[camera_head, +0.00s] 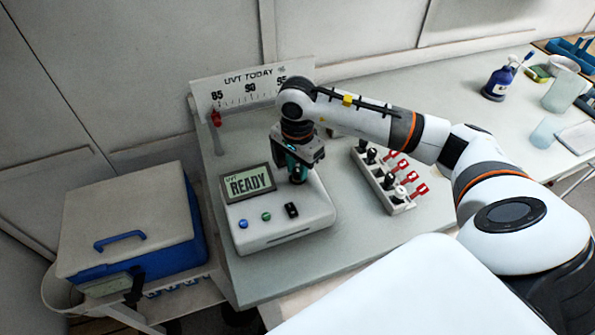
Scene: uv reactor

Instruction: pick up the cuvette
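My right gripper (298,176) comes in from the right and points down at the back of the white UVT meter (280,222), whose screen reads READY. A teal part shows at the gripper. I cannot tell whether its fingers are open or shut, or whether they touch anything. I cannot make out a cuvette for certain; one near the fingertips would be hidden by the gripper. A white rack (386,186) right of the meter holds several dark-capped items, with red tags along its right side. My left gripper is not in view.
A scale board (250,88) with a red marker (216,118) stands behind the meter. A blue cooler (150,262) with a beige lid is at left. A blue bottle (498,82) and clear beakers (562,92) stand at right. Bench in front of the rack is clear.

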